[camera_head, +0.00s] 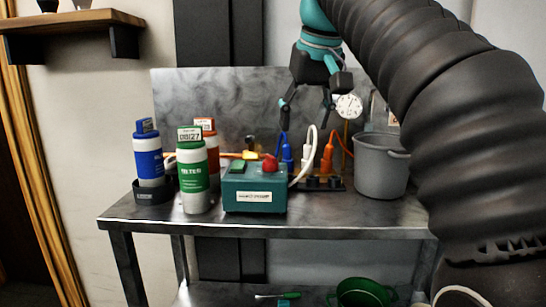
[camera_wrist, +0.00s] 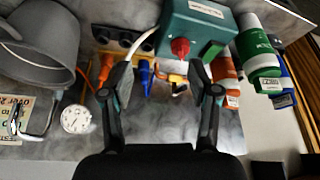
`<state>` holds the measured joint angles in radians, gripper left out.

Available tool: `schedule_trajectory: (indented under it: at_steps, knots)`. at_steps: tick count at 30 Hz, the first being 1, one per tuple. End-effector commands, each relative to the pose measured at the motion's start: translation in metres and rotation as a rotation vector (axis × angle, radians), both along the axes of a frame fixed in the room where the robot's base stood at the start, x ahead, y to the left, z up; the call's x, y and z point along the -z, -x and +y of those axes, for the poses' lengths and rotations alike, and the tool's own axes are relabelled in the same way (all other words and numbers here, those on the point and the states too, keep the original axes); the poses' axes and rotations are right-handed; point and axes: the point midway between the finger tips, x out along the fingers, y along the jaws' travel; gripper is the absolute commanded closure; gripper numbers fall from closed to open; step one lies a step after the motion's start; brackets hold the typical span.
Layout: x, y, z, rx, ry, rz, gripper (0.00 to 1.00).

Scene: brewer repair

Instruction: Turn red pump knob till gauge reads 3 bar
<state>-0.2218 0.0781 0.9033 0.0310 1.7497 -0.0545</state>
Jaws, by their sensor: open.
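The red pump knob (camera_head: 270,163) sits on top of the teal pump box (camera_head: 254,197), which stands on the steel table. The wrist view also shows the red knob (camera_wrist: 180,47), near the top between the fingers, and the pump box (camera_wrist: 198,28). The round white gauge (camera_head: 348,107) is at the back, right of my gripper; in the wrist view the gauge (camera_wrist: 76,119) is at lower left. Its needle is too small to read. My gripper (camera_head: 306,108) is open and empty, above and behind the box, apart from the knob. Its fingers (camera_wrist: 162,86) spread wide in the wrist view.
Green (camera_head: 193,172), blue (camera_head: 148,155) and orange (camera_head: 209,145) bottles stand left of the box. Blue, white and orange plugs (camera_head: 307,160) with cables rise close to its right. A grey bucket (camera_head: 380,165) stands farther right. The table's front left (camera_head: 150,215) is clear.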

Motion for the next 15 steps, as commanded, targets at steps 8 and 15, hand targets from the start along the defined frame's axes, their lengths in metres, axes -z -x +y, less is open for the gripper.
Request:
schedule_trajectory:
  at_steps: [8, 15]
  knots:
    - [-0.026, -0.019, 0.031, -0.075, 0.007, 0.013, 0.39]
    - [-0.030, -0.020, 0.039, -0.098, 0.010, 0.017, 0.39]
